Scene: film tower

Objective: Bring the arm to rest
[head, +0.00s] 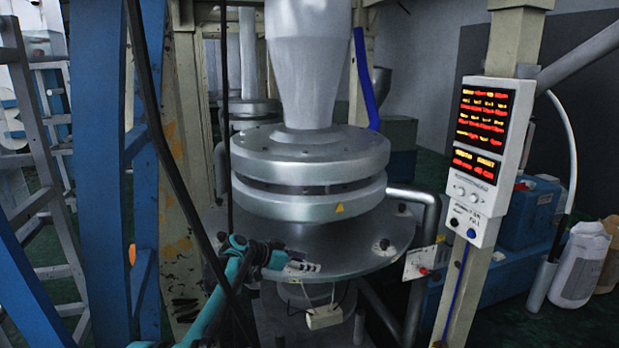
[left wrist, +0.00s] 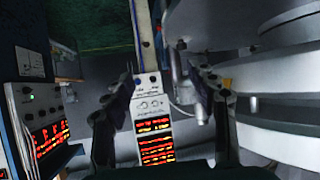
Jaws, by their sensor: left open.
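My left arm (head: 222,300), teal and black, reaches up from the bottom of the head view. My left gripper (head: 296,262) is in front of the film tower's round metal flange (head: 370,255), below the stacked silver rings (head: 310,190). In the left wrist view its two dark fingers (left wrist: 162,80) stand apart, with nothing seen held between them. The silver rings (left wrist: 290,125) fill the right side of that view. I cannot tell whether the gripper touches the flange. My right gripper is not in view.
A control box (head: 483,155) with red lit digits hangs on a post at right. Blue uprights (head: 105,160) and a ladder (head: 45,150) stand at left. A small white box (head: 324,317) hangs by wires below the flange. Pale sacks (head: 580,265) stand at far right.

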